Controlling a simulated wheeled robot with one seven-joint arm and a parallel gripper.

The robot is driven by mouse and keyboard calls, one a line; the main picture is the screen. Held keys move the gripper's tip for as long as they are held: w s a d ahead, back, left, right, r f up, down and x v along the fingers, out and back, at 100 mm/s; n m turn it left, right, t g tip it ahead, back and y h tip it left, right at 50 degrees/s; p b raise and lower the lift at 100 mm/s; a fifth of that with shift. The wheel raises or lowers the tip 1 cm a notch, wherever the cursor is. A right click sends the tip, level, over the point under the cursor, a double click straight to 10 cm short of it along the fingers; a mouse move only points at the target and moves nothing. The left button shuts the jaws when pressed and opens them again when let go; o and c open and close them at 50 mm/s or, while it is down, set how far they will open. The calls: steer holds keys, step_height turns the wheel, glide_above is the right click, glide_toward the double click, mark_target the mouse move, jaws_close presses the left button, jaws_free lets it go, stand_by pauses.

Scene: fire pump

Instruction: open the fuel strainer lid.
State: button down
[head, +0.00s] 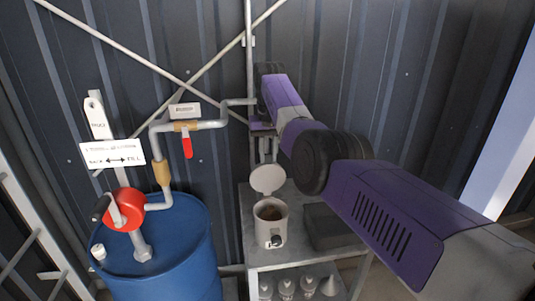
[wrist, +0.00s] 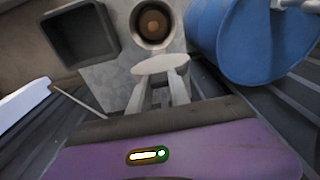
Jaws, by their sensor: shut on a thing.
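The fuel strainer (head: 270,224) is a pale grey pot on a metal shelf stand, with a dark fitting low on its front. Its brownish inside shows, and the open pot also shows in the wrist view (wrist: 153,24). Its round pale lid (head: 268,179) stands tilted up at the back of the rim, off the opening. In the wrist view the lid (wrist: 160,64) is at my fingertips. My gripper (wrist: 160,77) is shut on the lid; in the head view it (head: 264,152) comes down from above and behind. The exact finger contact is partly hidden.
A dark open tray (head: 330,228) sits right of the strainer; several funnels stand on the shelf below. A blue drum (head: 165,255) with a red hand pump (head: 125,208) and pipework is at the left. The corrugated wall is close behind my arm.

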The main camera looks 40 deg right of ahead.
steer(key=shift+f, duration=0.15)
steer(key=c, duration=1.2)
jaws_free()
steer(key=r, duration=0.2)
steer(key=r+b, duration=0.1)
steer(key=r, duration=0.2)
steer(key=r+b, duration=0.1)
steer(key=r, duration=0.1)
steer(key=shift+s+a+r, duration=0.15)
steer(key=shift+s+r, duration=0.1)
steer(key=shift+r, duration=0.15)
